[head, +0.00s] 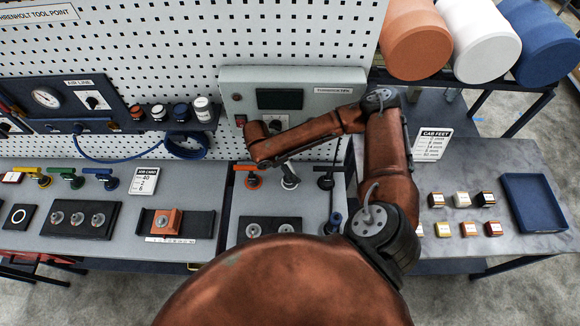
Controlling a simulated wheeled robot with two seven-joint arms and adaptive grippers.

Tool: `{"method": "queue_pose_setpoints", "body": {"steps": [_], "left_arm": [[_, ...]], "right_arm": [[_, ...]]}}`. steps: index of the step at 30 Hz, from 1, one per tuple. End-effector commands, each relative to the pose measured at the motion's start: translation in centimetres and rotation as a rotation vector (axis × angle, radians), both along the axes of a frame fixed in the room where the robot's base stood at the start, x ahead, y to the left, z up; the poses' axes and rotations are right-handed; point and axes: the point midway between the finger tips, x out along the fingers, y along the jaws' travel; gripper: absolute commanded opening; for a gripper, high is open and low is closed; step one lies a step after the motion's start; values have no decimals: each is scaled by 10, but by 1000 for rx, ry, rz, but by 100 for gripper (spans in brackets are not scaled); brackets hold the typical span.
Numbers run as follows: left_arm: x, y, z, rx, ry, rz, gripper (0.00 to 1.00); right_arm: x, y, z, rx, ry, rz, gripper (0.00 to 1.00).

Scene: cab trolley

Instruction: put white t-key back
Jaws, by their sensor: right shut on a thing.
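My right arm reaches up from the bottom and bends left across the grey panel. Its gripper (283,163) points down at the row of T-keys and is mostly hidden by my own wrist. It is shut on the white T-key (289,180), which shows only as a small pale part under the fingers, between the orange T-key (253,174) and the black T-key (325,174). I cannot tell whether the white key is seated in its holder or just above it. My left gripper is not in view.
The grey control box (300,90) stands close behind my wrist. Yellow (32,175), green (67,176) and blue (102,176) T-keys stand at left. A black plate (268,228) with round fittings lies in front. A blue tray (563,226) and small blocks sit at right.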

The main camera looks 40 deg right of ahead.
Motion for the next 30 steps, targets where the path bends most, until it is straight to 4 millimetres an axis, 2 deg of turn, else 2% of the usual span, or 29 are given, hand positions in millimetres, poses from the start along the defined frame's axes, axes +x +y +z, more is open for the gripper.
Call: {"method": "queue_pose_setpoints", "body": {"steps": [3, 8, 14, 15, 20, 30], "left_arm": [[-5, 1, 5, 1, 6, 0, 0], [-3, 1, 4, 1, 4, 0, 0], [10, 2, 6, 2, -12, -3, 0], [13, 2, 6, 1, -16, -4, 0], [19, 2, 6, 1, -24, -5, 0], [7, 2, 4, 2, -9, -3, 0]], "right_arm": [[0, -1, -9, 0, 2, 1, 45], [0, -1, -12, 0, 0, 1, 45], [-1, 0, -14, 0, 1, 1, 45], [-1, 0, -15, 1, 2, 0, 90], [-1, -1, -15, 0, 1, 1, 100], [0, -1, -12, 0, 0, 1, 100]]}}
